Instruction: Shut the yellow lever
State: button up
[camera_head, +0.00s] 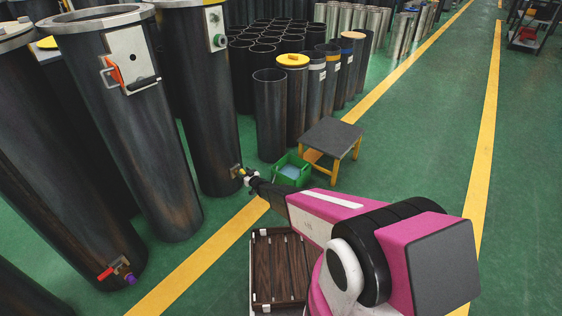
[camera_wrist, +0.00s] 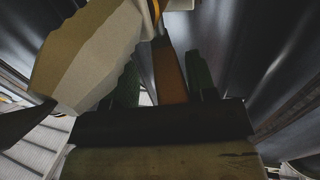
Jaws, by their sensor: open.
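A small valve fitting (camera_head: 236,172) sits low on the side of the dark flanged cylinder (camera_head: 208,110) behind my arm. A small yellow part, which looks like the yellow lever (camera_head: 243,172), shows on it. My gripper (camera_head: 251,178) is open, right at this fitting and partly in front of it. I cannot tell whether the lever touches a finger or which way it is turned. In the wrist view a large pale rounded part (camera_wrist: 90,55) fills the upper left, and an orange-brown strip (camera_wrist: 169,72) stands in the middle between dark green upright parts.
Another flanged cylinder has a red lever (camera_head: 105,273) and a purple part (camera_head: 130,279) near its base. A green crate (camera_head: 291,168) and a dark-topped stool (camera_head: 332,136) stand close beyond my gripper. Shorter tubes stand behind. Green floor is clear to the right.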

jog(key=shift+w+d+n+g+y, duration=0.25)
jog(key=shift+n+g+y, duration=0.4)
jog(key=shift+g+y, duration=0.1)
jog(key=shift+w+d+n+g+y, duration=0.25)
jog(key=shift+n+g+y, duration=0.4)
jog(key=shift+y, duration=0.1)
jog(key=v, duration=1.1)
jog(key=d+r+m+t+h, duration=0.1)
jog(key=d+r+m+h, duration=0.4)
jog(key=d+r+h, duration=0.5)
notch_tip(320, 180, up, 3)
jog(key=shift+w+d+f, duration=0.15)
jog(key=shift+w+d, duration=0.1)
jog(key=shift+d, duration=0.6)
